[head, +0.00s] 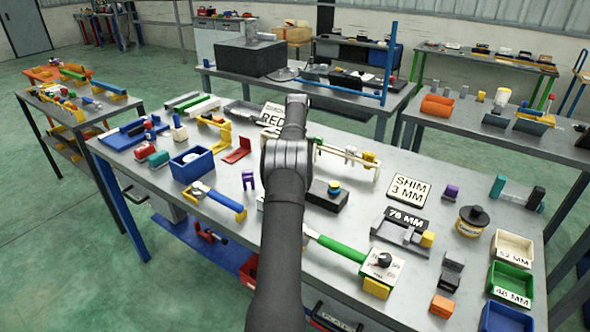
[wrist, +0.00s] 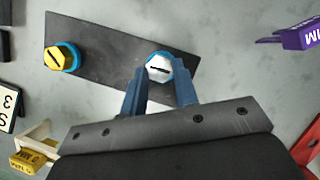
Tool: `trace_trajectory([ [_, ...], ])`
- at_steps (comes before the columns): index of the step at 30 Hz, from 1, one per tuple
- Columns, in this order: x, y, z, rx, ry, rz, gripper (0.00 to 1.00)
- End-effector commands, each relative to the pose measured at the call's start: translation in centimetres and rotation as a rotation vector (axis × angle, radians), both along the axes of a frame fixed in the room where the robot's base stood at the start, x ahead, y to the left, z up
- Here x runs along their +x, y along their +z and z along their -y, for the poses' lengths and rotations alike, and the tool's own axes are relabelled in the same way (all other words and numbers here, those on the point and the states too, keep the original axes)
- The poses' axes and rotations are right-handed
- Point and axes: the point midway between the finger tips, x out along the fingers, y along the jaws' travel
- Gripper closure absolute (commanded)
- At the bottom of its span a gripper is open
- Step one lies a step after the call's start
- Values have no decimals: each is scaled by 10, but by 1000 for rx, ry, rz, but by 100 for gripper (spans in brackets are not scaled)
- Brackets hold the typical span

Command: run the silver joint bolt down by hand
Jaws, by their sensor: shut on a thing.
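In the head view, the dark plate (head: 322,199) and yellow bolt (head: 334,187) show just right of my arm. My gripper and the silver bolt are hidden there. The bolt's threads are hidden.
A purple part (wrist: 290,36) lies at the right in the wrist view. On the bench stand a shim sign (head: 408,188), a green-handled tool (head: 340,247), a blue bin (head: 192,165) and a purple clip (head: 248,179).

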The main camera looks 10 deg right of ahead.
Motion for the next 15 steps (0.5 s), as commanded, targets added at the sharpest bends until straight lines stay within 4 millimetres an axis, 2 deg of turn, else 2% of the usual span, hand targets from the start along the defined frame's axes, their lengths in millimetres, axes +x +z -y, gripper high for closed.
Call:
trace_trajectory([
  [1, 0, 4, 2, -1, -43, 7, 96],
  [15, -2, 5, 5, 0, -489, 5, 96],
])
